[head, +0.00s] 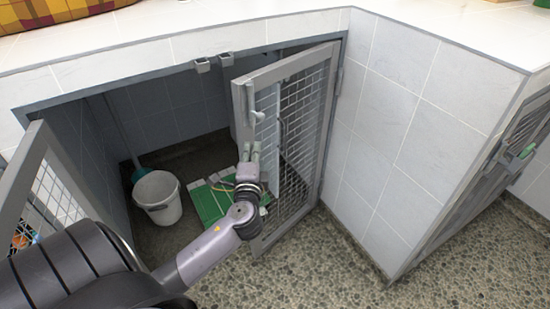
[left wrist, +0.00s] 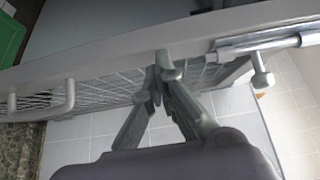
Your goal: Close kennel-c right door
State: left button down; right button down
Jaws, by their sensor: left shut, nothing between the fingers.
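The right door (head: 327,130) of the kennel is a grey-framed wire-mesh panel, hinged at the right and standing ajar toward the room. A bolt latch (head: 257,116) sits near the top of its free edge. My left gripper (head: 250,150) is shut and empty, beside the door's free-edge frame below the latch. In the left wrist view the fingertips (left wrist: 160,72) meet in front of the door frame (left wrist: 120,55), with the bolt (left wrist: 262,78) to their right. I cannot tell whether they touch the frame. My right gripper is not in view.
The left door (head: 30,165) stands open at the left, partly behind my arm. Inside the kennel are a white bucket (head: 158,198), a green-and-white thing (head: 208,203) and a long-handled tool (head: 122,135). Pebbled floor (head: 330,265) lies free in front. Another kennel door (head: 500,165) is at the right.

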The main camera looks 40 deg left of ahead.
pick_arm(q)
jog(key=w+a, duration=0.2)
jog(key=a, duration=1)
jog(key=shift+w+r, duration=0.15)
jog(key=shift+w, duration=0.05)
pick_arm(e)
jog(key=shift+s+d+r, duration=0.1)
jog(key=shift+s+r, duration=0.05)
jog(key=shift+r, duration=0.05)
pick_arm(q)
jog(key=shift+a, duration=0.1)
